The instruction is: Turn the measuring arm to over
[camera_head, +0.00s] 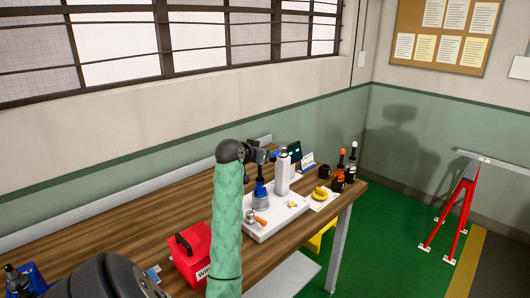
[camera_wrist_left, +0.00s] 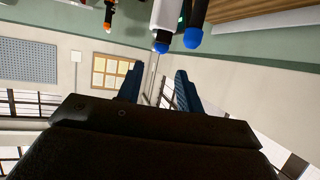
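A white measuring device stands on the bench, with a flat base (camera_head: 262,229) and an upright white column (camera_head: 282,178). Which part is its measuring arm is hard to tell, because my left wrist and gripper partly cover its top. A blue bottle-like part (camera_head: 260,197) stands on the base. In the left wrist view a white bar with a blue end (camera_wrist_left: 161,46) and a blue rounded piece (camera_wrist_left: 193,38) show beyond the fingers. My left gripper (camera_wrist_left: 158,82) is open, with nothing between its dark blue fingers. My right gripper is not in view.
On the wooden bench (camera_head: 150,215) are a red box (camera_head: 189,254) at front left, a yellow object (camera_head: 320,193) right of the device, and dark bottles with orange parts (camera_head: 340,180) at the far end. A red stand (camera_head: 462,205) is on the floor at right.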

